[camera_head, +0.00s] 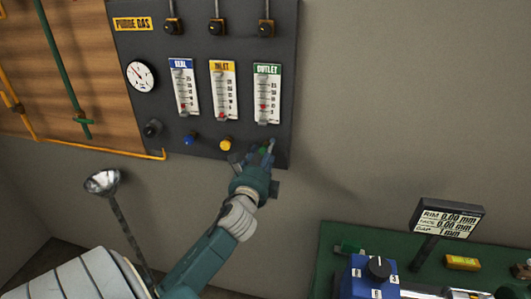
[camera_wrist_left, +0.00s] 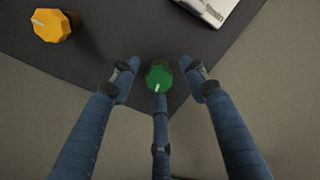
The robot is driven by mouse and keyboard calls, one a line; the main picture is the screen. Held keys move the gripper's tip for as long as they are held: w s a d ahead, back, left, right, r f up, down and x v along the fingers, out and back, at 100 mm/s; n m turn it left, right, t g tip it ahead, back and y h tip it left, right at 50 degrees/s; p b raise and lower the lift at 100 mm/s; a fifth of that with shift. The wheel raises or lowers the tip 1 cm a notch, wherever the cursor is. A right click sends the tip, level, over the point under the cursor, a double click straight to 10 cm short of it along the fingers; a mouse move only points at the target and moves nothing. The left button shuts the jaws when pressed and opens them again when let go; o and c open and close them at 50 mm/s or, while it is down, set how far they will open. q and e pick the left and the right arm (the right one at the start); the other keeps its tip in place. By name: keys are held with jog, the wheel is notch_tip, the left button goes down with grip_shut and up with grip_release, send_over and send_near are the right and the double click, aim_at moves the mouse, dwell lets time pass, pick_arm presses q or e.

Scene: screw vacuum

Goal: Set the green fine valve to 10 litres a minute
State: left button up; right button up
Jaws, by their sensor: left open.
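The green fine valve (camera_wrist_left: 160,77) is a small green knob with a pale pointer mark, on the dark panel near its lower right edge. My left gripper (camera_wrist_left: 158,80) is open, with its fingers on both sides of and below the green knob; I cannot tell whether any finger touches it. In the head view my left gripper (camera_head: 262,155) covers most of the green knob. The outlet flow gauge (camera_head: 267,95), with a green label, is above it; a red float shows low in its tube. My right gripper is not in view.
The yellow knob (camera_head: 225,144) and blue knob (camera_head: 190,138) sit to the left on the same panel (camera_head: 200,45). The inlet gauge (camera_head: 223,92) and seal gauge (camera_head: 183,88) are above them. A green bench (camera_head: 330,240) with a display (camera_head: 446,218) stands at lower right.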

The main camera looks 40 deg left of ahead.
pick_arm(q)
jog(key=v, duration=1.1)
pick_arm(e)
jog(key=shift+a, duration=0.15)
pick_arm(q)
jog(key=shift+s, duration=0.1)
